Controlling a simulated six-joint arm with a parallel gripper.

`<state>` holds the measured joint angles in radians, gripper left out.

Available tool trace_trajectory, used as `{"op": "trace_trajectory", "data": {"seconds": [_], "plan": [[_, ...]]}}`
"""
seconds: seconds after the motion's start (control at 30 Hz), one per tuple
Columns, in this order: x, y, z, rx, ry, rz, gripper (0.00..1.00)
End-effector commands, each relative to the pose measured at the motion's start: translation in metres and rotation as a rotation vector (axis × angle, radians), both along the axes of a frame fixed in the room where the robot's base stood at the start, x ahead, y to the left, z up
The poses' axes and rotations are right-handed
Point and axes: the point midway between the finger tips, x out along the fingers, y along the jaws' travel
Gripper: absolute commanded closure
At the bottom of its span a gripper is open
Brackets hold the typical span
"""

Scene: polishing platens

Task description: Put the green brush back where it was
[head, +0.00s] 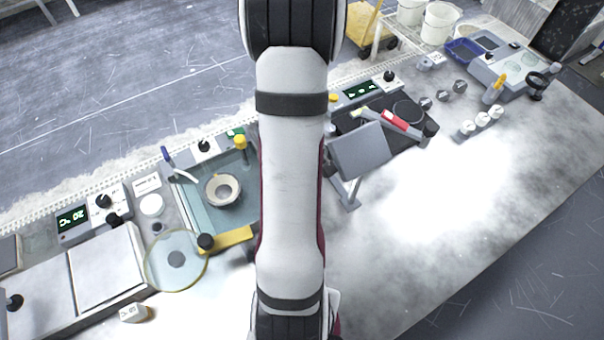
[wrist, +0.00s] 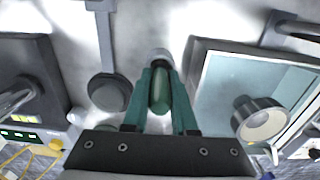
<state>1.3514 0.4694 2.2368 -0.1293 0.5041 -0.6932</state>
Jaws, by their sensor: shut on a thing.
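My gripper (wrist: 160,78) shows in the wrist view with its two teal fingers closed around a dark green, rounded handle, the green brush (wrist: 160,95). A pale grey end shows just beyond the fingertips. The handle points away from the camera, and its far part is hidden. I cannot tell whether the brush touches anything below. The gripper sits between a dark round disc on its left and a water basin on its right. In the head view my own arm covers the middle, and neither the gripper nor the green brush can be made out.
The basin (wrist: 207,98) holds a pale ring-shaped cup (wrist: 262,122). A dark round disc (wrist: 108,92) is close left of the fingers. In the head view a red-handled tool (head: 400,122) lies on a dark unit, and a blue-handled one (head: 168,155) leans by the basin. The bench's right front is clear.

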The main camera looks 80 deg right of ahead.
Motion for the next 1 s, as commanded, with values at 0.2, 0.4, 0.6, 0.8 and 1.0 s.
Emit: {"op": "trace_trajectory", "data": {"seconds": [0.2, 0.4, 0.6, 0.8, 1.0], "plan": [[0.0, 0.0, -0.002, 0.0, 0.0, 0.0, 0.73], [0.0, 0.0, -0.002, 0.0, 0.0, 0.0, 0.45], [0.0, 0.0, -0.002, 0.0, 0.0, 0.0, 0.45], [0.001, -0.002, 0.02, -0.006, -0.001, 0.0, 0.45], [0.001, -0.001, 0.07, -0.006, -0.002, 0.0, 0.45]]}}
